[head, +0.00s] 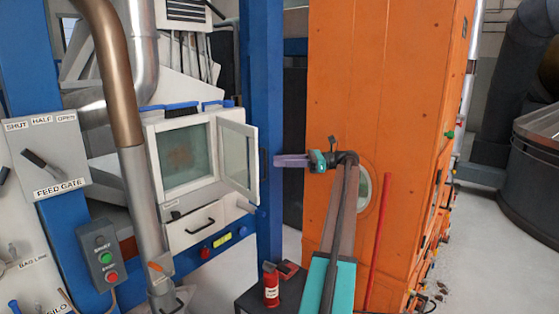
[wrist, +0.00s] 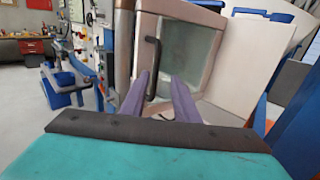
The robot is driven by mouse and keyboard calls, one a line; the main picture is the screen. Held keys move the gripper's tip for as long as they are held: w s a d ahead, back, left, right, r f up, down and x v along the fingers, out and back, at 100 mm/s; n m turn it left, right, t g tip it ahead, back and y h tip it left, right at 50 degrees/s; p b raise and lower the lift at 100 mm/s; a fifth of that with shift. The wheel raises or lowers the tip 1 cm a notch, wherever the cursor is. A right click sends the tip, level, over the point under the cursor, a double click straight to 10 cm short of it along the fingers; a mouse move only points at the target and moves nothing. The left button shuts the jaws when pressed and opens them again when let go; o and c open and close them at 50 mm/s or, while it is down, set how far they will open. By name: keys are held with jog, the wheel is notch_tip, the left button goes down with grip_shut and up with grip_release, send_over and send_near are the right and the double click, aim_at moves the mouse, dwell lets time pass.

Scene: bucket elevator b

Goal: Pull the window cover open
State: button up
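The window cover (head: 236,158) is a white-framed glass panel, hinged on a white box and standing ajar, swung out to the right. Its frame and pane fill the middle of the wrist view (wrist: 187,55). Its dark bar handle (wrist: 152,68) is upright on the outer face. My gripper (head: 275,161) is just right of the cover's free edge, its purple fingers pointing at it. In the wrist view the fingers (wrist: 162,80) are apart, with the lower handle between them in the picture. I cannot tell whether they touch it.
A blue post (head: 262,90) stands behind the gripper, and an orange housing (head: 375,90) is to the right. A brown and grey pipe (head: 125,110) runs left of the window box.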

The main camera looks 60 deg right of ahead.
jog(key=p+v, duration=0.1)
jog(key=p, duration=0.1)
jog(key=shift+s+d+r+p, duration=0.1)
jog(key=shift+s+p, duration=0.15)
jog(key=shift+p, duration=0.05)
jog(key=shift+s+d, duration=0.1)
jog(key=shift+s, duration=0.05)
